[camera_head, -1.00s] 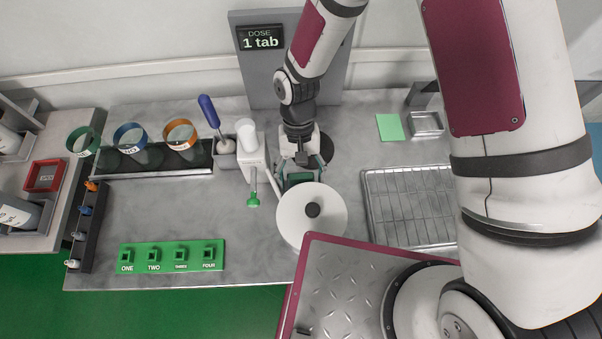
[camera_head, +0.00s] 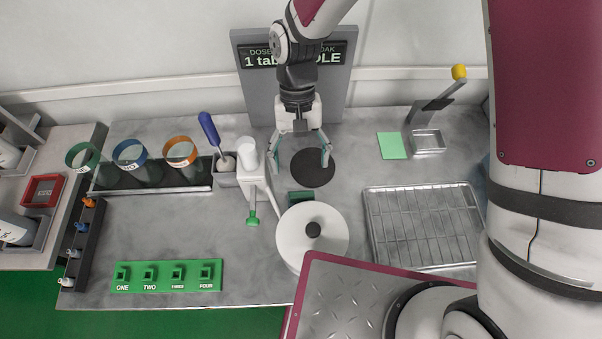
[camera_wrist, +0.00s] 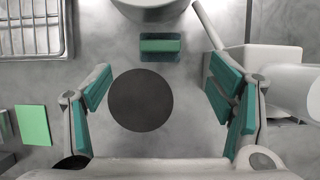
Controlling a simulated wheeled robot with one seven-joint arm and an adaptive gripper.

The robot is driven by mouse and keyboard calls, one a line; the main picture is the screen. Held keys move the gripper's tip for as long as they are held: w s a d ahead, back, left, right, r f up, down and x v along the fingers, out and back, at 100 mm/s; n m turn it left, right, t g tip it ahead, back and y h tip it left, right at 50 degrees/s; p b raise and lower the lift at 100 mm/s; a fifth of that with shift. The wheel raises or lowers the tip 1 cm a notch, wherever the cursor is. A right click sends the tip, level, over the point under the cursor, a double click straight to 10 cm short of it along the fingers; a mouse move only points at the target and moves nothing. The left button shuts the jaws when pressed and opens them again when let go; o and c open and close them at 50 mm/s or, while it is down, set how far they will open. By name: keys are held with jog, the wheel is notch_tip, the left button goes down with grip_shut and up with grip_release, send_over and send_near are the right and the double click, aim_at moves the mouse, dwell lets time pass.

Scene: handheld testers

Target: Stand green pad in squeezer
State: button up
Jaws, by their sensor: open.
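A flat light green square pad (camera_head: 392,145) lies on the bench at the right, left of a grey lever device with a yellow knob (camera_head: 428,140), which looks like the squeezer. The pad also shows in the wrist view (camera_wrist: 33,125) at the left, with the device cut off. A small dark green block (camera_head: 301,198) stands behind the white lidded pot; it also shows in the wrist view (camera_wrist: 160,46). I cannot tell which green item is the task's pad. My gripper (camera_head: 300,157) is open and empty above a dark disc (camera_head: 313,168), with the block ahead of its fingers.
The white pot (camera_head: 300,245) and a white dispenser with a green knob (camera_head: 257,175) stand close to my gripper. A wire rack (camera_head: 368,220) lies to the right. Coloured-rim cups and a green numbered holder (camera_head: 165,285) are at the left. The bench's left middle is clear.

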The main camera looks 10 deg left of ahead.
jog(key=shift+v, duration=0.8)
